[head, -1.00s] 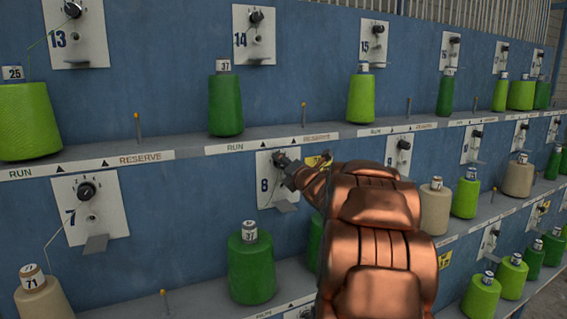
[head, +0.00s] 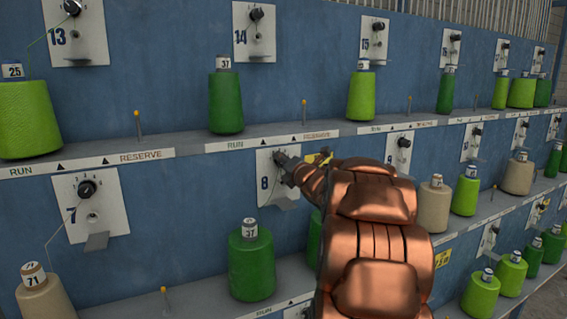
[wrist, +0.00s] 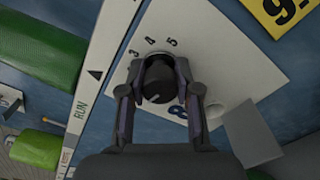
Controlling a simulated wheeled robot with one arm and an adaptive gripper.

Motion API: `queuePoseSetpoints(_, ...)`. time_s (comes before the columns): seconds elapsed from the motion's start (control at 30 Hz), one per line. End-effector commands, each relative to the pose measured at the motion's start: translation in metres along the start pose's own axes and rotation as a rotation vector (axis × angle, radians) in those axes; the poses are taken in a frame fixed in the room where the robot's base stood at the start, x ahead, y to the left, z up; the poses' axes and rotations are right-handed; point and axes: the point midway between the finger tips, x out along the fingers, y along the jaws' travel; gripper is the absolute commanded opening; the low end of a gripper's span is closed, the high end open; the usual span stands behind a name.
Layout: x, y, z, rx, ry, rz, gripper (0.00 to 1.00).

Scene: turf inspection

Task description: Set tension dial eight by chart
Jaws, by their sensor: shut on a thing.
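The number 8 plate (head: 279,178) is white and fixed to the blue panel, in the middle of the head view. In the wrist view the plate (wrist: 215,50) shows the printed numbers 3, 4 and 5 beside the black tension dial (wrist: 159,80). My gripper (wrist: 160,92) is shut on the dial, one finger on each side of it. A pale mark shows on the dial's face. In the head view my gripper (head: 284,165) is at the top of the plate and hides the dial. I see no chart.
A shelf (head: 270,141) with RUN and RESERVE labels runs just above plate 8. A dark green cone 37 (head: 251,266) stands below it. Plate 7 (head: 90,207) is to the left. A yellow tag (wrist: 283,12) shows at the wrist view's top right.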

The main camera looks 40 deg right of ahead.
Motion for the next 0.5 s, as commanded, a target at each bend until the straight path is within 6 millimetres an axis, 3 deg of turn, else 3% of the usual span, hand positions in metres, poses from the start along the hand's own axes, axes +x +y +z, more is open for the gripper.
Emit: queuePoseSetpoints(0.5,0.0,-0.0002,0.0,0.113,0.0,-0.002,0.0)
